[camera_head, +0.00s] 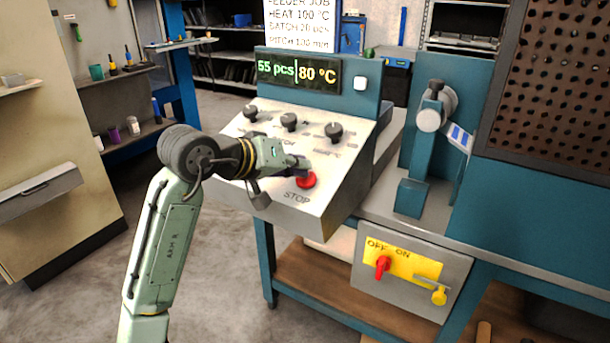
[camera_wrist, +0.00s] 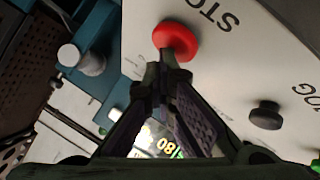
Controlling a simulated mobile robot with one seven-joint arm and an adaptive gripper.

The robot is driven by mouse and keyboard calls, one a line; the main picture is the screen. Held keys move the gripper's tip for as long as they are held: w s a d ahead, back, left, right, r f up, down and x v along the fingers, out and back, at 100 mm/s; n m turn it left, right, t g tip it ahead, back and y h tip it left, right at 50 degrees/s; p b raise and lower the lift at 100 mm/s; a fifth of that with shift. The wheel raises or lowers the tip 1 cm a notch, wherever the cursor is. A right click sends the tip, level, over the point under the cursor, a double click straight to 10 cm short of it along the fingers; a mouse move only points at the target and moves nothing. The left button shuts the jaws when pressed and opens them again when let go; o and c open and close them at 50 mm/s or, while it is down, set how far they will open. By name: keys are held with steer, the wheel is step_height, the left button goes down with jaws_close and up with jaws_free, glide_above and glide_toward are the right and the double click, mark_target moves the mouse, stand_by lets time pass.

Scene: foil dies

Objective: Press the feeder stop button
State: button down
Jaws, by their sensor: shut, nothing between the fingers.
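The red stop button (camera_head: 307,180) sits on the sloped white control panel (camera_head: 340,150), above the printed word STOP. My gripper (camera_head: 303,166) is shut and empty, with its fingertips close to the button in the head view. In the wrist view the red button (camera_wrist: 176,40) lies just beyond the shut fingertips (camera_wrist: 165,65). I cannot tell whether the tips touch it. The display (camera_head: 298,72) above the panel reads 55 pcs and 80 °C.
Black knobs (camera_head: 290,122) line the panel's upper part. A teal stand with a grey roller (camera_head: 432,115) is at right. A job sign (camera_head: 300,25) stands above the display.

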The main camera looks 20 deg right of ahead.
mark_target(294, 195)
steer(key=shift+s+a+r+p, duration=0.1)
steer(key=shift+s+r+p, duration=0.05)
steer(key=shift+r+p, duration=0.35)
steer(key=shift+s+a+r+p, duration=0.1)
steer(key=shift+r+p, duration=0.3)
steer(key=shift+p, duration=0.05)
steer(key=r+p, duration=0.3)
steer(key=s+a+r+p, duration=0.1)
steer(key=shift+a+r, duration=0.1)
steer(key=shift+r, duration=0.3)
stand_by(0.6)
